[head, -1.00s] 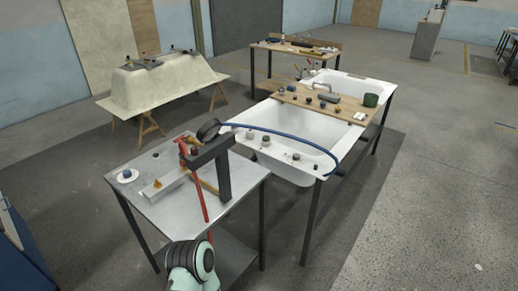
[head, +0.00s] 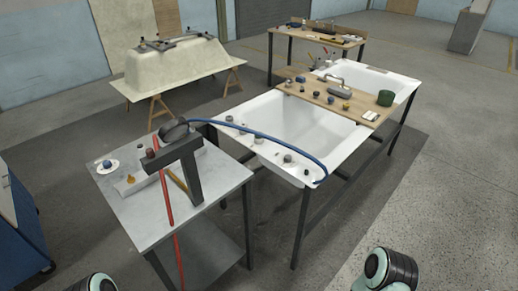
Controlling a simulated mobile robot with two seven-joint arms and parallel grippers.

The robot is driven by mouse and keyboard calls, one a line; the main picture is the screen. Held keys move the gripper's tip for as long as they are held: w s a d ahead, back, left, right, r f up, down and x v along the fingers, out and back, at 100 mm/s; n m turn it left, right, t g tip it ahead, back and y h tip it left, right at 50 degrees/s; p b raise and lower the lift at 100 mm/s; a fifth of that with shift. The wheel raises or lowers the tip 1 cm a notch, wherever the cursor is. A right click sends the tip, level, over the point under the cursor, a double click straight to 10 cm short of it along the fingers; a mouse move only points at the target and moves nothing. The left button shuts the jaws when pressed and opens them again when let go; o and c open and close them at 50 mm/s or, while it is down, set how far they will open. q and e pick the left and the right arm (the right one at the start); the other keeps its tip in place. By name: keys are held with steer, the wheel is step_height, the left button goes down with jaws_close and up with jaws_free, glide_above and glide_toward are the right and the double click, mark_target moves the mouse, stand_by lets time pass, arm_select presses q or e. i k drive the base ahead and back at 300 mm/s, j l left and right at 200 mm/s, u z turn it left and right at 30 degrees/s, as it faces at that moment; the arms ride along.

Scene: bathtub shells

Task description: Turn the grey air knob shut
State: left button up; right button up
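Several small grey and dark knobs stand along the near rim of the white bathtub (head: 300,122). One grey knob (head: 287,158) sits near the middle of that rim, and another grey knob (head: 258,140) is to its left. I cannot tell which of them is the air knob, or how any knob is turned. Parts of my two arms show at the bottom left and bottom right edges. Neither gripper shows, and both arms are well short of the tub.
A blue hose (head: 262,133) arches over the rim. A grey metal table (head: 140,225) with a dark bracket (head: 188,172) and a red bar (head: 166,200) stands at the near left. A wooden board (head: 322,97) crosses the tubs.

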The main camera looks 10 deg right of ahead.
mark_target(287, 158)
steer(key=i+l+u, duration=0.15)
steer(key=u, duration=0.15)
steer(key=l+u, duration=0.3)
steer(key=i+l+u, duration=0.1)
steer(key=l+u, duration=0.15)
steer(key=l, duration=0.2)
